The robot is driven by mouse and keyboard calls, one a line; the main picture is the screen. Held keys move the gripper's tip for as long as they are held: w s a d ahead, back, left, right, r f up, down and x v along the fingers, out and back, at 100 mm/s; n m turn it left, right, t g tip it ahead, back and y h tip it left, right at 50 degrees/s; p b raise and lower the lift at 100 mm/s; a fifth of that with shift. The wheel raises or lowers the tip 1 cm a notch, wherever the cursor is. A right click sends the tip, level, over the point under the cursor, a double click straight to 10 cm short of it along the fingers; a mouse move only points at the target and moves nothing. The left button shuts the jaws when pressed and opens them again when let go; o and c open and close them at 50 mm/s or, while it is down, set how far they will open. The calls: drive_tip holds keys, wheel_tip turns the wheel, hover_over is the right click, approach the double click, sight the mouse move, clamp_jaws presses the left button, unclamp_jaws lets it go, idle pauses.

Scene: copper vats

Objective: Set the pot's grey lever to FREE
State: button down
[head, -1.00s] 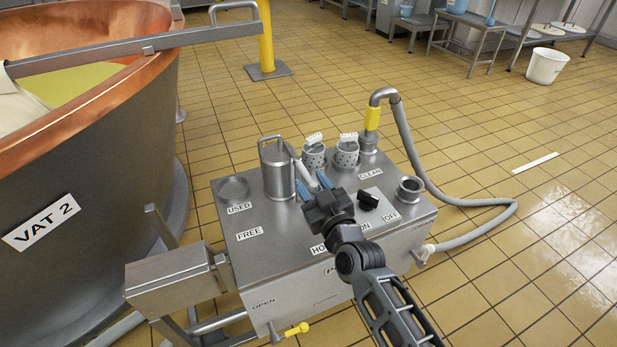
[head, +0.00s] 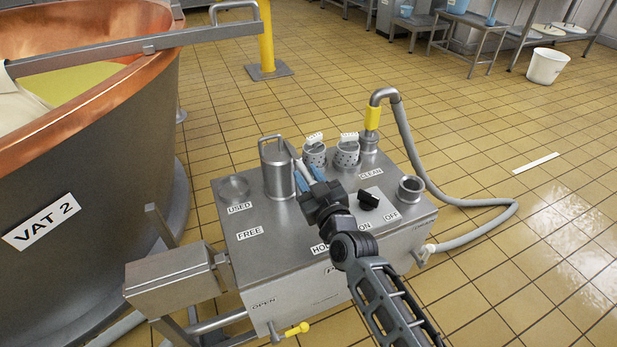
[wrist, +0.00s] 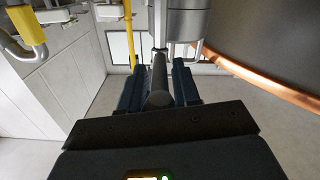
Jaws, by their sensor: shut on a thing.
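The metal pot (head: 277,172) stands upright on the steel unit's top. Its grey lever (head: 292,152) sticks out from the pot toward my arm. My gripper (head: 306,176) is shut on the lever, to the right of the pot. In the wrist view the grey lever (wrist: 158,80) runs between the two dark blue fingers of my gripper (wrist: 158,85). The FREE label (head: 249,233) is on the unit's top, front left of the pot. The HOLD label (head: 320,248) is partly hidden by my arm.
The steel unit (head: 290,272) also carries two perforated cups (head: 347,155), a black knob (head: 368,200), an open pipe stub (head: 411,187) and a hose (head: 408,135). The copper vat (head: 110,150) stands close on the left.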

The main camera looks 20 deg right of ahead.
sight(296, 163)
drive_tip(key=p, duration=0.2)
drive_tip(key=h+p, duration=0.1)
drive_tip(key=shift+a+r+p, duration=0.15)
drive_tip(key=shift+r+p, duration=0.1)
drive_tip(key=shift+p, duration=0.1)
drive_tip(key=m+h+p, duration=0.1)
drive_tip(key=p, duration=0.3)
drive_tip(key=shift+a+p, duration=0.3)
drive_tip(key=shift+p, duration=0.1)
drive_tip(key=h+p, duration=0.1)
drive_tip(key=m+p, duration=0.1)
drive_tip(key=p, duration=0.1)
drive_tip(key=shift+a+h, duration=0.3)
drive_tip(key=shift+h, duration=0.1)
drive_tip(key=shift+w+a+f+m+g+h+p, duration=0.15)
drive_tip(key=shift+a+m+g+h+p, duration=0.25)
drive_tip(key=shift+m+h+p, duration=0.5)
drive_tip(key=a+m+g+h+b, duration=0.1)
drive_tip(key=h, duration=0.1)
drive_tip(key=w+m+g+h+b, duration=0.1)
drive_tip(key=m+g+h, duration=0.1)
drive_tip(key=h, duration=0.1)
drive_tip(key=a+m+g+h+b, duration=0.1)
drive_tip(key=m+g+h+b, duration=0.1)
drive_tip(key=shift+w+a+f+h, duration=0.15)
drive_tip(key=shift+w+a+h, duration=0.15)
drive_tip(key=shift+w+a, duration=0.1)
drive_tip(key=shift+m, duration=0.3)
